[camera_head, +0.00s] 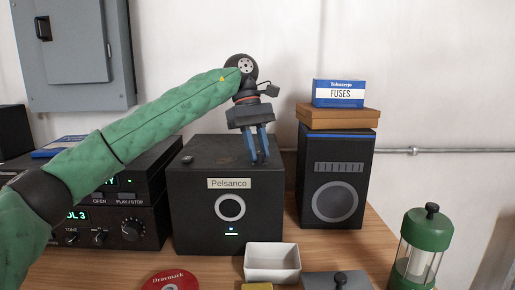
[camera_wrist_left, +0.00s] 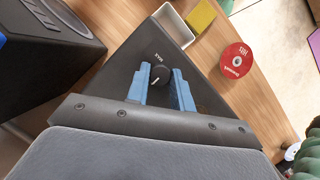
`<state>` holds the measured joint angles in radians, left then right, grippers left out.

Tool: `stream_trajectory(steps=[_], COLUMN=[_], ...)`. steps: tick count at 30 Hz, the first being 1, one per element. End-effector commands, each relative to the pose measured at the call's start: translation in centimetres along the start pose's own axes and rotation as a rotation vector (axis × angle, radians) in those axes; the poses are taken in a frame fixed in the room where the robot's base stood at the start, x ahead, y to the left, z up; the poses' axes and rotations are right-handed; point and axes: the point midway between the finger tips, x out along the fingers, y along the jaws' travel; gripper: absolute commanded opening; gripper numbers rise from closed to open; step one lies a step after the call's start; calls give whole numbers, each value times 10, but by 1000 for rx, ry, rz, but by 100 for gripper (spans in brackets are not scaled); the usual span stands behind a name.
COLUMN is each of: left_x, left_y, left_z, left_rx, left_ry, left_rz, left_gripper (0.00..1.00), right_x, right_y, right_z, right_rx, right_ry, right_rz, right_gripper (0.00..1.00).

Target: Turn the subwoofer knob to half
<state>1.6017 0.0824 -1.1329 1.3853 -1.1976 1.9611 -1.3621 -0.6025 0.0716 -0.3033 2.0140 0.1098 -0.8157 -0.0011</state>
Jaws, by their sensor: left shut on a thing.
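The subwoofer is a black box labelled "Pelsanco" (camera_head: 190,215) on the wooden table, with a ring and a small green light on its front. My left gripper (camera_head: 260,160) reaches down from above to its top, right of centre. In the left wrist view the dark round subwoofer knob (camera_wrist_left: 159,76) sits between the two blue fingers, which are shut on it. The knob has a light pointer mark, and white lettering is printed beside it on the subwoofer top (camera_wrist_left: 128,75). In the head view the fingers hide the knob. My right gripper is not in view.
A small dark piece (camera_head: 187,159) is on the subwoofer's top left. A stereo (camera_head: 130,232) stands left, a speaker (camera_head: 335,190) with a fuse box (camera_head: 338,92) on top stands right. A white tray (camera_head: 272,264), red disc (camera_head: 170,281) and green lantern (camera_head: 420,245) are in front.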

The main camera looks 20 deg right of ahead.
Motion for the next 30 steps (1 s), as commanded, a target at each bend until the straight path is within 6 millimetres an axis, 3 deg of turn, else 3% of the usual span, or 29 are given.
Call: stream_trajectory(steps=[1, 2, 5, 17, 30], left_x=[-2, -2, -2, -7, -68], left_y=[0, 0, 0, 0, 0], left_z=[0, 0, 0, 0, -1], left_rx=[-2, -2, -2, -2, -2], left_ry=[1, 1, 1, 2, 1], left_rz=[4, 4, 3, 2, 3], left_gripper=[0, 25, 45, 45, 45], right_x=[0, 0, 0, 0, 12], right_y=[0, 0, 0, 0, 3], right_z=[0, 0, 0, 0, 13], right_rx=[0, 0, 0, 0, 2], right_ry=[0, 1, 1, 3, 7], right_rz=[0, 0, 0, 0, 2], right_gripper=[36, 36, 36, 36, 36])
